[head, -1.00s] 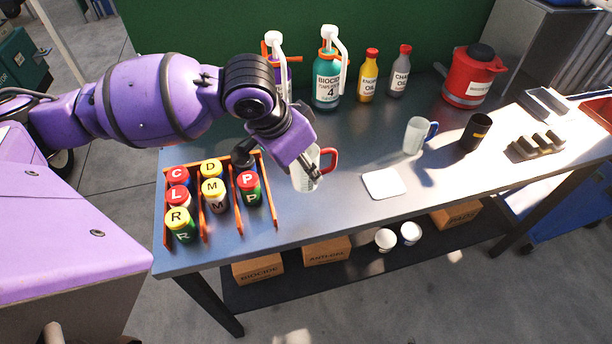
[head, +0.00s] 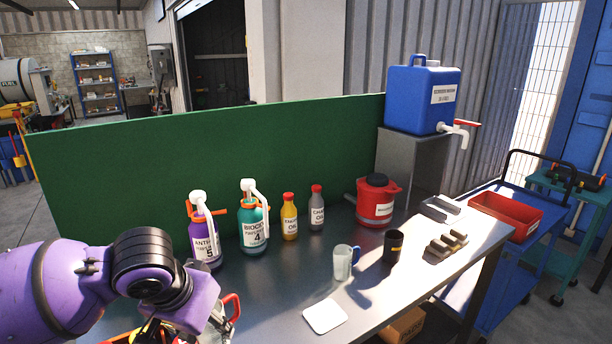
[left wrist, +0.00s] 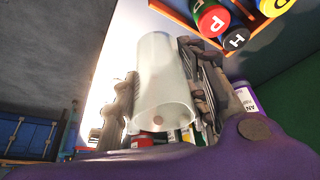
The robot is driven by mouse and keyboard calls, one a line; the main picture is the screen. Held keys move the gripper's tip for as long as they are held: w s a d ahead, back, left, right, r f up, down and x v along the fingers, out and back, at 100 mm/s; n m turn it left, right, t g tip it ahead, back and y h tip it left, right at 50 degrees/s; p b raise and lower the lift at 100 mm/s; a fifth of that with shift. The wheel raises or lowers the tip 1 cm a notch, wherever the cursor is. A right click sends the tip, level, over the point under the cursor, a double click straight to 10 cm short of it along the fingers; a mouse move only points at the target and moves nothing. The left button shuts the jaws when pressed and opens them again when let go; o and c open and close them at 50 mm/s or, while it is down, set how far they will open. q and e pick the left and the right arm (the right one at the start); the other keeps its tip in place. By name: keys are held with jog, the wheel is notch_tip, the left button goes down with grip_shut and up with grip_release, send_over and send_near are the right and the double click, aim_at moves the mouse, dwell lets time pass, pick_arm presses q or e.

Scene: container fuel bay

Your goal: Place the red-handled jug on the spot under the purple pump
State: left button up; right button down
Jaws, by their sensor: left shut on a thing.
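My left gripper (head: 205,325) is shut on the red-handled jug (head: 223,322) at the bottom of the head view. The jug's red handle points to the right there, and the arm hides part of it. In the left wrist view the translucent jug (left wrist: 163,75) sits between the two fingers of the left gripper (left wrist: 165,85). My right gripper is not in view.
A teal pump bottle (head: 254,232) stands right of the purple one, then yellow (head: 289,222) and grey (head: 316,215) bottles. A blue-handled jug (head: 342,263), dark mug (head: 393,247), white pad (head: 325,316) and red can (head: 376,205) stand further right. A green panel (head: 130,185) closes the back.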

aim_at(221, 308)
pick_arm(q)
jog(key=r+n, duration=0.1)
jog(key=d+r+n, duration=0.1)
jog(key=r, duration=0.1)
jog(key=w+d+r+y, duration=0.1)
jog(key=r, duration=0.1)
jog(key=shift+n, duration=0.4)
jog(key=shift+a+f, duration=0.1)
jog(key=shift+a, duration=0.15)
